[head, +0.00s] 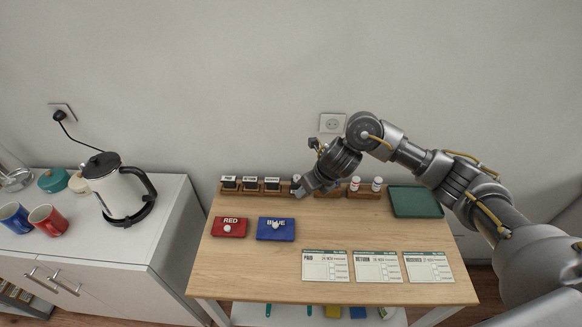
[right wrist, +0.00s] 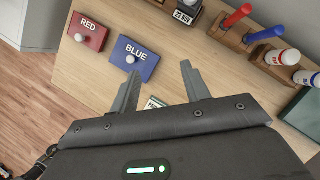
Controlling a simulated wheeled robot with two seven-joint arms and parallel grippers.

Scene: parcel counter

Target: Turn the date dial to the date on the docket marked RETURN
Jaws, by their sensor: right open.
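The docket marked RETURN (head: 378,267) lies flat on the counter (head: 285,290), between the PAID docket (head: 325,266) and the RECEIVED docket (head: 428,267). Its date line is small; it seems to end in NOV, and I cannot read the day surely. The date dial (right wrist: 186,15) is a dark block with a white date window at the top of the right wrist view; its digits are too small to read surely. In the head view my right gripper (head: 302,192) mostly covers it. The right gripper's fingers (right wrist: 161,82) are apart and empty, above the counter. My left gripper is not in view.
Red (head: 230,227) and blue (head: 276,229) ink pads lie at the left. Labelled stamps (head: 250,184) stand in a rack behind them. A green tray (head: 415,202) is at back right.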

